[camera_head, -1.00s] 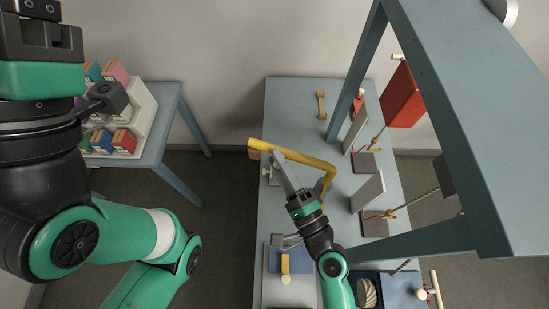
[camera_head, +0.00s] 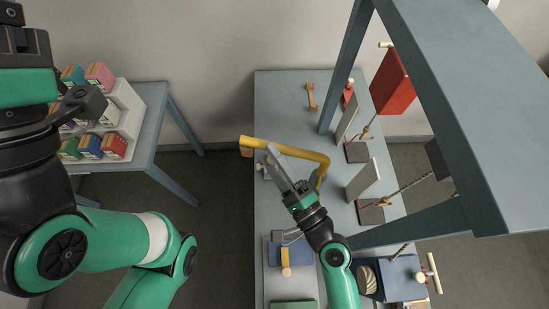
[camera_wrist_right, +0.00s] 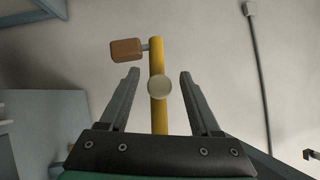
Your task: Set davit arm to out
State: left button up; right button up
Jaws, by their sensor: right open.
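The davit arm is a yellow bent tube (camera_head: 300,149) above the grey bench in the head view. Its long part runs left from a bend, and a brown block (camera_wrist_right: 127,50) sits at its far end. In the right wrist view the yellow tube (camera_wrist_right: 157,115) stands between the fingers, with a pale round knob (camera_wrist_right: 159,86) on it. My right gripper (camera_head: 271,152) is open, its fingers (camera_wrist_right: 160,74) on either side of the tube with gaps showing. Whether it touches the tube is unclear. My left arm fills the left edge; its fingers are out of frame.
The grey bench (camera_head: 285,95) carries a blue box (camera_head: 305,258), upright pale panels (camera_head: 363,180) and a wooden-coloured handle (camera_head: 311,97). A large blue-grey frame (camera_head: 440,95) stands over its right side. A side table (camera_head: 150,115) holds colourful boxes at left.

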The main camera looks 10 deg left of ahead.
jog(key=b+v, duration=0.2)
jog(key=v, duration=0.9)
jog(key=shift+s+d+b, duration=0.2)
jog(key=shift+b, duration=0.15)
